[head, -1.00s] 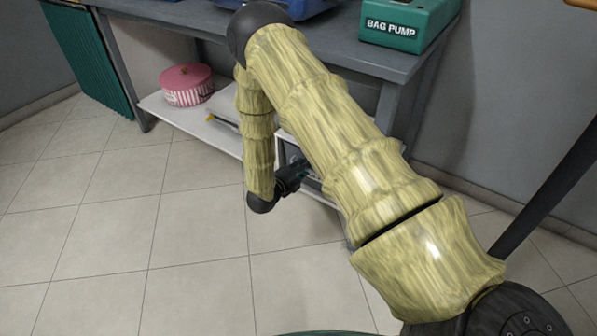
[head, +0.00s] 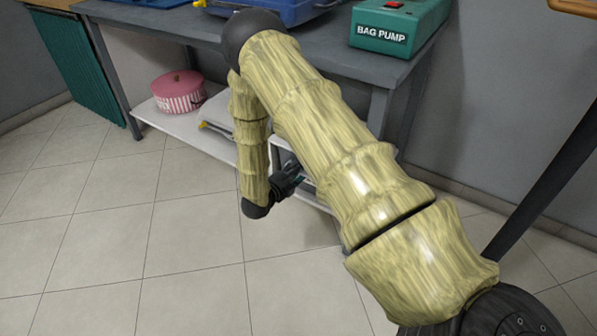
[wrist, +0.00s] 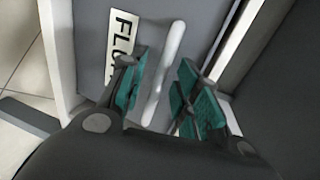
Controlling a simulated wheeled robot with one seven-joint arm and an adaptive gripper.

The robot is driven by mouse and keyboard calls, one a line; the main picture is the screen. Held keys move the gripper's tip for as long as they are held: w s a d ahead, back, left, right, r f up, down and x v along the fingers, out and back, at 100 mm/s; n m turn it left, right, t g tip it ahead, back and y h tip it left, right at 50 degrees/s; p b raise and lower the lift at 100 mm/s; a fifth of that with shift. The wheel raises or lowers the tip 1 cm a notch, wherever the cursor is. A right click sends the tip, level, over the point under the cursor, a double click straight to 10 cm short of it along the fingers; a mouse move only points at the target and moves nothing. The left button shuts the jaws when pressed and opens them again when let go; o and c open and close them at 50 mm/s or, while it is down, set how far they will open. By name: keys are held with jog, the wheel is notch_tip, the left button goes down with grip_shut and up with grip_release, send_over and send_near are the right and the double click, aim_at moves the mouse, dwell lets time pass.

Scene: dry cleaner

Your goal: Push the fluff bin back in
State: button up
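The fluff bin's grey front (wrist: 190,20) fills the top of the wrist view. It bears a pale label (wrist: 121,45) whose visible letters read "FLU", the rest hidden by a finger. A white bar handle (wrist: 165,72) runs up the front. My gripper (wrist: 165,85) is open, its teal-padded fingers on either side of the handle with gaps showing; I cannot tell how near the pads are to the front. In the head view my gripper (head: 290,178) is low at the bench's lower shelf, and my arm hides most of the bin.
A dark bench (head: 300,65) stands above a white lower shelf (head: 205,137), with a pink striped round box (head: 180,93) at its left. A green bag pump (head: 400,22) and a blue case (head: 275,10) sit on top. Tiled floor (head: 100,235) in front is clear.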

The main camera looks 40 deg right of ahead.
jog(key=v, duration=1.1)
jog(key=shift+s+d+f, duration=0.1)
jog(key=s+a+f+n+y, duration=0.3)
jog(key=s+f+n+y, duration=0.1)
jog(key=s+f+n, duration=0.3)
jog(key=s+a+f+n+y, duration=0.3)
jog(key=s+f+n+y, duration=0.15)
jog(key=f+n, duration=0.35)
jog(key=s+a+f+n+g+y, duration=0.2)
jog(key=s+a+n+g+y, duration=0.15)
jog(key=s+n, duration=0.7)
jog(key=s+a+f+n+g+y, duration=0.15)
jog(key=s+a+n, duration=0.35)
jog(key=s, duration=1)
notch_tip(320, 180, up, 38)
jog(key=d+p, duration=0.1)
jog(key=p, duration=3.6)
jog(key=shift+n+g+y, duration=0.35)
jog(key=shift+g+y, duration=0.05)
jog(key=shift+y, duration=0.05)
